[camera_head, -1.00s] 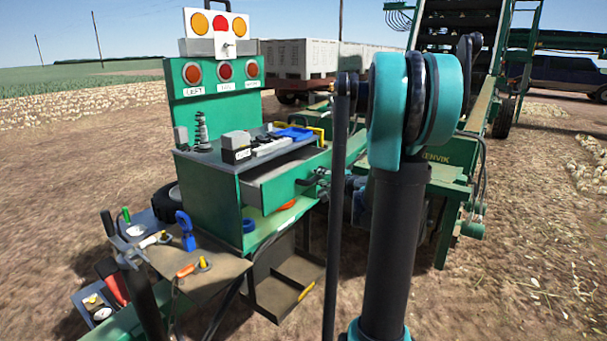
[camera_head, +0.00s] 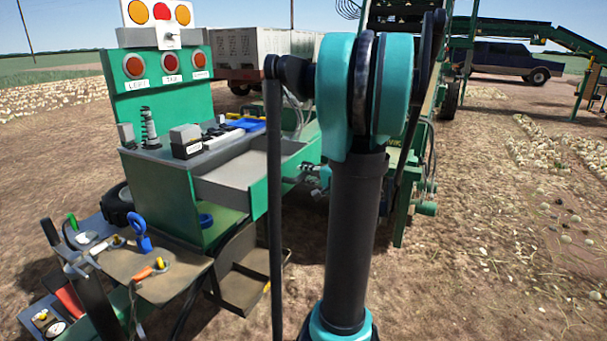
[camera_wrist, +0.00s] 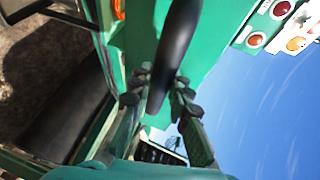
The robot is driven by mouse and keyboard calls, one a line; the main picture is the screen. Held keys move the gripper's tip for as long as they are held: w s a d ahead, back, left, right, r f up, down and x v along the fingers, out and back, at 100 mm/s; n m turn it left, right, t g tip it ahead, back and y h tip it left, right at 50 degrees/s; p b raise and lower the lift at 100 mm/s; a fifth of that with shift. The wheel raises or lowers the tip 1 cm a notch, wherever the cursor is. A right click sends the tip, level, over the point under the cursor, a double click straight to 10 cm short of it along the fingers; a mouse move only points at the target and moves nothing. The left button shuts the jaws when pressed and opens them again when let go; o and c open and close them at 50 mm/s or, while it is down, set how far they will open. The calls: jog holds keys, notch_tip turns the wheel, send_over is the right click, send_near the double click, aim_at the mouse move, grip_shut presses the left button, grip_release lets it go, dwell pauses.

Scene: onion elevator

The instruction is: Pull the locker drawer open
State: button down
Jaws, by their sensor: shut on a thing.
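The green locker cabinet (camera_head: 165,195) stands left of centre in the head view. Its drawer (camera_head: 243,172) is pulled out to the right, and its bare grey inside shows. The drawer's green front (camera_head: 290,165) is partly hidden by my arm. My gripper (camera_head: 314,179) is at this front, small and partly covered in the head view. In the wrist view my gripper (camera_wrist: 160,94) has its fingers on both sides of the dark bar handle (camera_wrist: 178,45), shut on it. The green drawer front lies right behind the handle.
On the cabinet top lie a blue tray (camera_head: 246,124), a grey block (camera_head: 186,140) and a coiled spring post (camera_head: 149,128). A side shelf (camera_head: 160,280) holds small tools. An open lower bin (camera_head: 243,288) sits below.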

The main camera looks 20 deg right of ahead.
jog(key=c, duration=1.4)
grip_release()
jog(key=v, duration=1.2)
jog(key=s+a+f+n+g, duration=0.2)
jog(key=a+f+n+g, duration=0.1)
jog(key=a+f, duration=0.4)
jog(key=s+a+f+n+g, duration=0.2)
jog(key=a+f+n+g, duration=0.15)
jog(key=a+f, duration=0.4)
jog(key=s+a+f+n+g+h, duration=0.1)
jog(key=s+f+n, duration=0.1)
jog(key=s, duration=0.1)
jog(key=s+a+f+n+g+h, duration=0.1)
jog(key=s+a+f+n+h, duration=0.1)
jog(key=s+f, duration=0.1)
jog(key=s+a+f+n+g+h, duration=0.1)
jog(key=s+f+n+g+h, duration=0.1)
jog(key=s, duration=0.2)
jog(key=shift+s+a+f+n, duration=0.15)
jog(key=shift+s+f+n, duration=0.05)
jog(key=shift+f+n, duration=0.2)
